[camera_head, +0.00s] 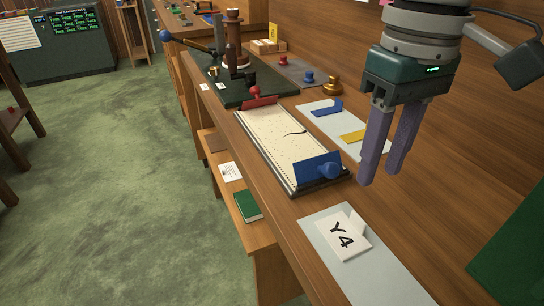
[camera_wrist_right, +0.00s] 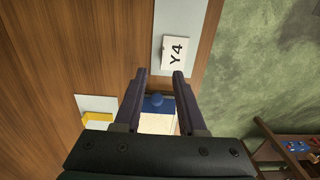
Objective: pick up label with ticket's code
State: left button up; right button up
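A white card marked "Y4" (camera_head: 343,240) lies on a pale grey mat (camera_head: 375,275) at the near end of the bench, with one corner standing up. The card also shows in the right wrist view (camera_wrist_right: 174,54), on the mat beyond my fingertips. My right gripper (camera_head: 380,172) is open and empty above the bench, behind and right of the card. In the wrist view its fingers (camera_wrist_right: 159,74) are apart, with a blue knobbed block (camera_wrist_right: 158,103) visible between them. I cannot tell which item is the ticket and which the label. My left gripper is not in view.
A cream tray (camera_head: 285,140) holds the blue knobbed block (camera_head: 318,169) and a red-handled piece (camera_head: 259,97). Behind it a white sheet (camera_head: 372,145) bears blue and yellow pieces. A press (camera_head: 233,45) stands farther back. A green book (camera_head: 247,206) lies on the lower shelf.

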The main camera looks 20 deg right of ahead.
aim_at(359, 217)
notch_tip(359, 217, down, 4)
jog(key=shift+s+r, duration=0.1)
jog(key=shift+r, duration=0.05)
jog(key=f, duration=0.1)
jog(key=f+b, duration=0.1)
jog(key=f, duration=0.3)
jog(key=shift+a+f+b, duration=0.2)
jog(key=shift+a+b, duration=0.1)
jog(key=shift+b, duration=0.05)
jog(key=shift+w, duration=0.2)
grip_shut()
